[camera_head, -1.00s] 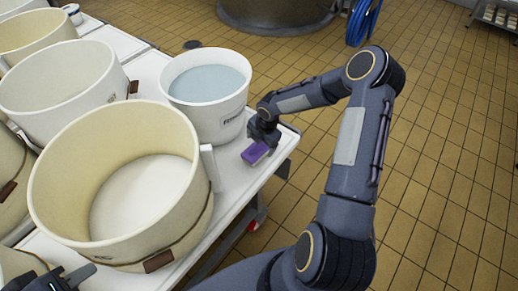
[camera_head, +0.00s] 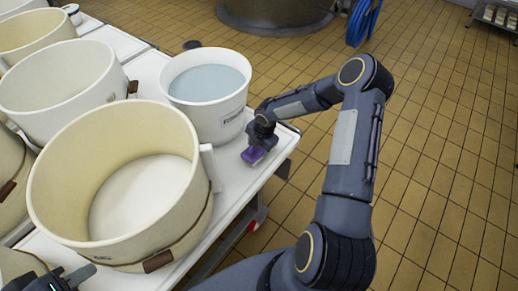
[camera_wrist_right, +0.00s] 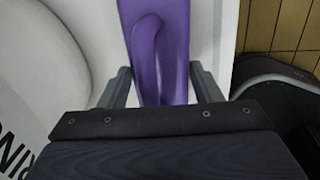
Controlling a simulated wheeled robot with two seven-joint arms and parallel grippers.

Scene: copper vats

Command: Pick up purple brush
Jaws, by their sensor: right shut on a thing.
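The purple brush (camera_head: 254,155) is at the right edge of the white table, beside the white bucket of water. In the right wrist view the brush (camera_wrist_right: 160,50) runs between the two fingers. My right gripper (camera_head: 259,146) is over the brush and shut on it; it also shows in the right wrist view (camera_wrist_right: 162,88). I cannot tell whether the brush touches the table. My left gripper (camera_head: 72,278) is at the bottom left corner, mostly cut off, near the large cream vat, and its jaws are unclear.
The white bucket (camera_head: 208,108) of pale blue water stands just left of my right gripper. A large cream vat (camera_head: 190,215) and other vats (camera_head: 60,90) fill the left. The table edge (camera_head: 250,195) runs close by the brush. Tiled floor (camera_head: 440,150) lies open to the right.

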